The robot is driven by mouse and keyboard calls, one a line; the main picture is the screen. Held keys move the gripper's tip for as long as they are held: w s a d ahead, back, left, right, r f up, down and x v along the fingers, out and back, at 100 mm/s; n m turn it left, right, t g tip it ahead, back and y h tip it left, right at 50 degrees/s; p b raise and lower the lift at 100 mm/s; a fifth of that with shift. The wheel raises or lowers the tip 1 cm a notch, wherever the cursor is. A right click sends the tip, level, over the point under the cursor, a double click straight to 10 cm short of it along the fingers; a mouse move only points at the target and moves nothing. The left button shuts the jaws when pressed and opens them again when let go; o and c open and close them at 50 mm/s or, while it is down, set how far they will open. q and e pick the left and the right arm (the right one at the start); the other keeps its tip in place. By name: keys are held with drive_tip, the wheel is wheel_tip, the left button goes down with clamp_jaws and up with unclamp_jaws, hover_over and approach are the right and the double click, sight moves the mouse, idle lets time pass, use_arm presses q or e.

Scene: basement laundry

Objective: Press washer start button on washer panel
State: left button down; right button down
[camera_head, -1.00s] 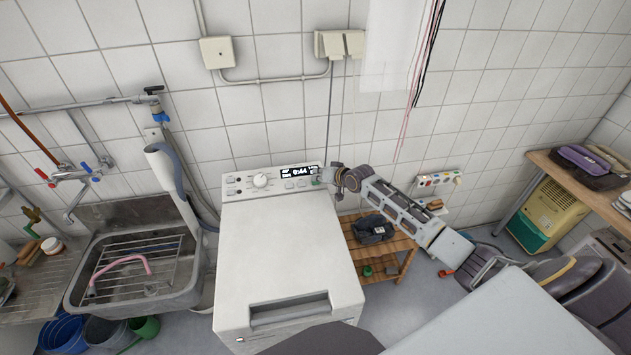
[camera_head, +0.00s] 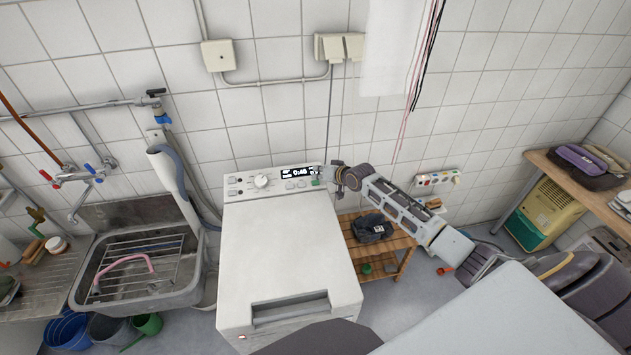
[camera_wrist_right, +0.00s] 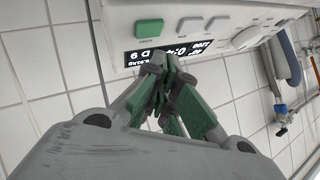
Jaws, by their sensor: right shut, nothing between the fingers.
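The white washer (camera_head: 285,255) stands in the middle of the head view, with its control panel (camera_head: 240,191) at the back edge of its top. The panel has a knob (camera_head: 262,181), a lit display (camera_head: 298,172) and several grey buttons. The green start button (camera_head: 316,182) is at the panel's right end; it also shows in the right wrist view (camera_wrist_right: 149,29). My right gripper (camera_head: 324,177) is shut and empty beside the button. In the wrist view its fingertips (camera_wrist_right: 160,62) are by the display's edge, apart from the button in the picture. Whether they touch the panel cannot be told.
A sink (camera_head: 140,290) with a rack is left of the washer. A wooden shelf (camera_head: 395,245) holding a dark item stands close on its right, under my right arm. The tiled wall (camera_head: 270,120) is just behind the panel. A wooden table (camera_head: 560,172) is at far right.

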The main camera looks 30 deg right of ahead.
sight(319, 188)
drive_tip(key=shift+s+r+p, duration=0.2)
drive_tip(key=shift+r+p, duration=0.5)
drive_tip(key=shift+r, duration=0.1)
drive_tip(key=shift+s+a+r+p, duration=0.1)
drive_tip(key=shift+s+r+p, duration=0.15)
drive_tip(key=shift+r, duration=0.3)
drive_tip(key=shift+s+r+p, duration=0.1)
drive_tip(key=shift+r+p, duration=0.25)
drive_tip(key=shift+r, duration=0.15)
drive_tip(key=shift+n, duration=0.3)
